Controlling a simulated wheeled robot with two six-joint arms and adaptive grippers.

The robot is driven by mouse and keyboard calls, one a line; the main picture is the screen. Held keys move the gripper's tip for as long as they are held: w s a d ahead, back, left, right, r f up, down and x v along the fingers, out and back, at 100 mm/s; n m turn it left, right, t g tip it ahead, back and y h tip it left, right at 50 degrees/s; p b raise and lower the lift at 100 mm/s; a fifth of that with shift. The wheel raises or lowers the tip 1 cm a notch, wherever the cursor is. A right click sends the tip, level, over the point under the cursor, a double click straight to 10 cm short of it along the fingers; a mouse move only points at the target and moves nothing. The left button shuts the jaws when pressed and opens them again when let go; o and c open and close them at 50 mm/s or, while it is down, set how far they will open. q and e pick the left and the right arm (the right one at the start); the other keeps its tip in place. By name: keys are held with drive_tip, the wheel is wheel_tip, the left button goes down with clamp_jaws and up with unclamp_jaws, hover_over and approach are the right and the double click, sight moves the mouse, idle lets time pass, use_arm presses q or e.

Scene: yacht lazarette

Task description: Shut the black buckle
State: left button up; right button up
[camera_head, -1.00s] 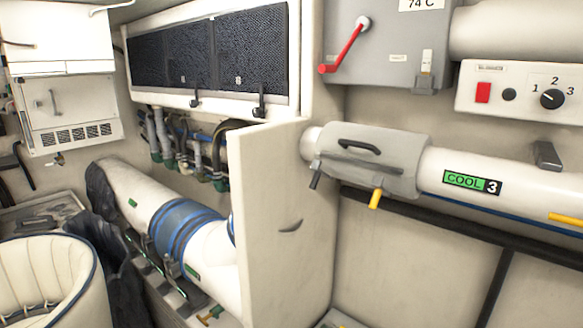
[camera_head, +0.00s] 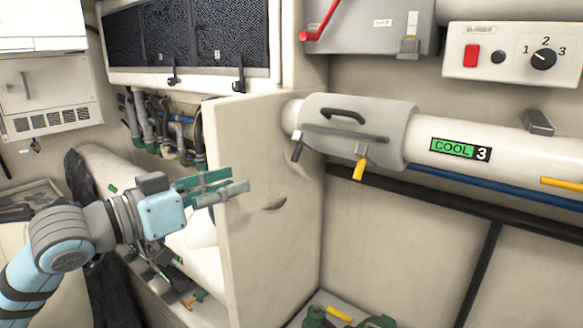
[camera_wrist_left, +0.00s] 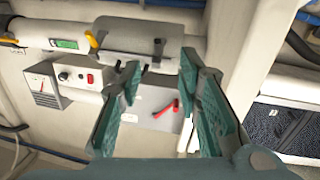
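The black buckle (camera_head: 297,152) hangs angled down at the lower left edge of the grey cover (camera_head: 385,125) around the white pipe. A yellow-tipped buckle (camera_head: 360,168) hangs beside it on the right. My left gripper (camera_head: 240,181) is open and empty, left of and lower than the black buckle, in front of the cream partition. In the left wrist view, its green fingers (camera_wrist_left: 160,70) stand apart. That view is upside down and shows the cover (camera_wrist_left: 140,40), the black buckle (camera_wrist_left: 158,47) and the yellow one (camera_wrist_left: 91,40) beyond the fingers. My right gripper is not in view.
The cream partition (camera_head: 245,215) stands upright left of the cover. A grey box with a red lever (camera_head: 322,20) and a switch panel (camera_head: 515,52) sit above the pipe. A dark rail (camera_head: 440,210) runs below. Green fittings (camera_head: 375,321) lie at the bottom.

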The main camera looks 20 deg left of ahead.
use_arm(q)
drive_tip(key=r, duration=0.2)
drive_tip(key=p, duration=0.4)
approach(293, 156)
drive_tip(key=w, duration=0.1)
drive_tip(key=x, duration=0.8)
drive_tip(key=shift+d+p, duration=0.35)
drive_tip(key=shift+a, duration=0.1)
clamp_jaws()
